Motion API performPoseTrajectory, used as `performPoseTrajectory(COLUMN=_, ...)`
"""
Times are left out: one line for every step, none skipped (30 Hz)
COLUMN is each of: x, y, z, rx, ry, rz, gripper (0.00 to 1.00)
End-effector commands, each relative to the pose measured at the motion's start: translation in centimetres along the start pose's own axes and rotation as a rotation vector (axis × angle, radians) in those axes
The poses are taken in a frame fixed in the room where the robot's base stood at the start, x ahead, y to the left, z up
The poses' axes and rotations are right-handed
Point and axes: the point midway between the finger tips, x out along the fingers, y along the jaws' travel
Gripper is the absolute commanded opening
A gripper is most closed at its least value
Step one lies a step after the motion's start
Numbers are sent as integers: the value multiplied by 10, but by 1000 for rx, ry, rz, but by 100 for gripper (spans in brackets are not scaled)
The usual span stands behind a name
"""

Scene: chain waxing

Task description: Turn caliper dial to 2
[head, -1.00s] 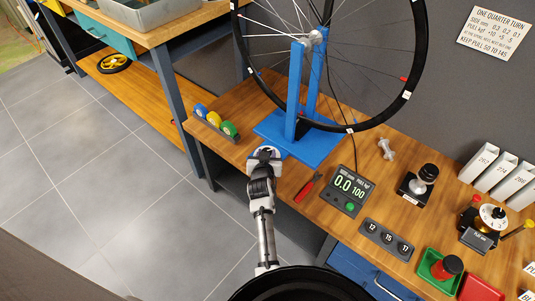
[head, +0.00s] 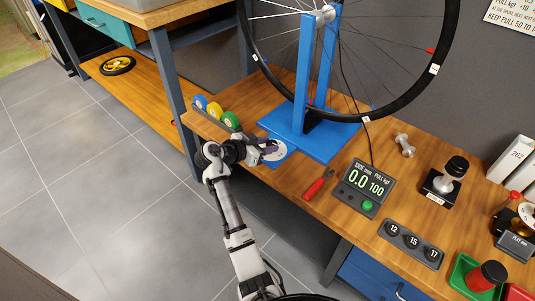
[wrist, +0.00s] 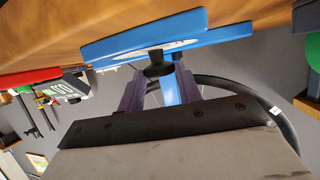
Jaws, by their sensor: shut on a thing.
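The caliper dial (head: 276,150) is a pale disc with markings on the blue front plate of the wheel stand (head: 297,138), at the bench's front edge. In the wrist view its black knob (wrist: 157,66) sticks out from the pale face under the blue plate. My gripper (head: 266,148) reaches the dial from the left, and its two purple fingers are shut on the knob, one on each side. The fingers cover part of the dial. Which number it points to is too small to read.
A bicycle wheel (head: 408,104) stands above the blue stand. Coloured rolls (head: 214,109) sit left of it. Open floor lies left.

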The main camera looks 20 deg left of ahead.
Motion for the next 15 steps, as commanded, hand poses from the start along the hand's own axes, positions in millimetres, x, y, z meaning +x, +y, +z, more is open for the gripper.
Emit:
performPoseTrajectory(x=1, y=-3, z=3, rx=12, ry=1, rz=27, gripper=11)
performPoseTrajectory(x=1, y=-3, z=3, rx=20, ry=1, rz=44, gripper=11)
performPoseTrajectory(x=1, y=-4, z=3, rx=28, ry=0, rz=65, gripper=11)
performPoseTrajectory(x=1, y=-4, z=3, rx=33, ry=-1, rz=80, gripper=11)
performPoseTrajectory(x=1, y=-4, z=3, rx=39, ry=-1, rz=94, gripper=11)
performPoseTrajectory(x=1, y=-4, z=2, rx=46, ry=-1, rz=112, gripper=11)
performPoseTrajectory(x=1, y=-4, z=2, rx=51, ry=-1, rz=123, gripper=11)
performPoseTrajectory(x=1, y=-5, z=2, rx=55, ry=-1, rz=133, gripper=11)
performPoseTrajectory(x=2, y=-5, z=2, rx=59, ry=-2, rz=146, gripper=11)
performPoseTrajectory(x=2, y=-5, z=2, rx=63, ry=-2, rz=154, gripper=11)
performPoseTrajectory(x=2, y=-5, z=2, rx=65, ry=-2, rz=161, gripper=11)
performPoseTrajectory(x=2, y=-5, z=2, rx=69, ry=-3, rz=170, gripper=11)
performPoseTrajectory(x=2, y=-5, z=2, rx=71, ry=-3, rz=175, gripper=11)
performPoseTrajectory(x=2, y=-5, z=1, rx=73, ry=-3, rz=180, gripper=11)
performPoseTrajectory(x=2, y=-5, z=1, rx=75, ry=-2, rz=184, gripper=11)
